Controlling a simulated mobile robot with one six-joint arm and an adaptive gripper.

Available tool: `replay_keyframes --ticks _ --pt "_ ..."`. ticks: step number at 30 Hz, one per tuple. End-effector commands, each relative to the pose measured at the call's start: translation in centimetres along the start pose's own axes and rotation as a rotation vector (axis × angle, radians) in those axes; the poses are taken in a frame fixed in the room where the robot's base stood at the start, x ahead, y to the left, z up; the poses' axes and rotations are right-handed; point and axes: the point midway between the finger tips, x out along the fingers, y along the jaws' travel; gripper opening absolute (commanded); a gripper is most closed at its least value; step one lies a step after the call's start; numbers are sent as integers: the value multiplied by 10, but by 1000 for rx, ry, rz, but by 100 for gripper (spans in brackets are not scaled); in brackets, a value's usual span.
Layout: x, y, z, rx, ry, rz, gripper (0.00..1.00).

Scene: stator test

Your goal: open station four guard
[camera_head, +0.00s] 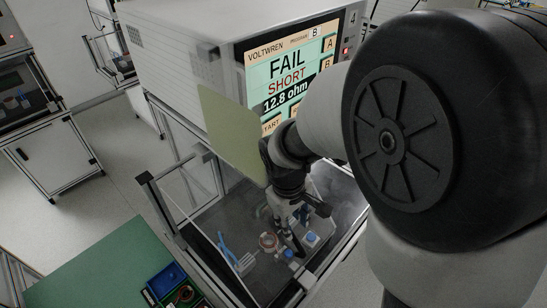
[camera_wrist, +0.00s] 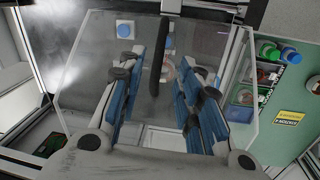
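The station four guard (camera_wrist: 222,50) is a clear cover with pale edges, seen in the wrist view; it looks down over the test fixture. A dark bar (camera_wrist: 160,50), apparently its handle, stands between the fingers of my gripper (camera_wrist: 160,78). The gripper is open, with blue-sided fingers on either side of the bar and gaps visible; contact is not clear. In the head view my gripper (camera_head: 292,222) points down over the fixture. The copper-coloured stator (camera_head: 268,242) shows there, and faintly through the cover. My arm hides the fixture's right side.
The tester (camera_head: 185,45), marked 4, stands behind and reads FAIL SHORT 12.8 ohm. A pale green panel (camera_head: 230,130) hangs close to my wrist. A green mat (camera_head: 95,265) with a parts tray (camera_head: 170,283) lies front left. Frame posts (camera_head: 165,210) edge the station.

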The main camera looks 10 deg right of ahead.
Motion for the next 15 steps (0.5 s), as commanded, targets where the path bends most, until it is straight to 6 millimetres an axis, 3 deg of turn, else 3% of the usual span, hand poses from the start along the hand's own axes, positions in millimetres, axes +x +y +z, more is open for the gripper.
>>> replay_keyframes --ticks 1,6,15 --pt "14 -1 1 1 -6 -2 32" --pt "50 -1 1 1 -4 -2 32" --pt "84 0 0 2 -1 -1 32"
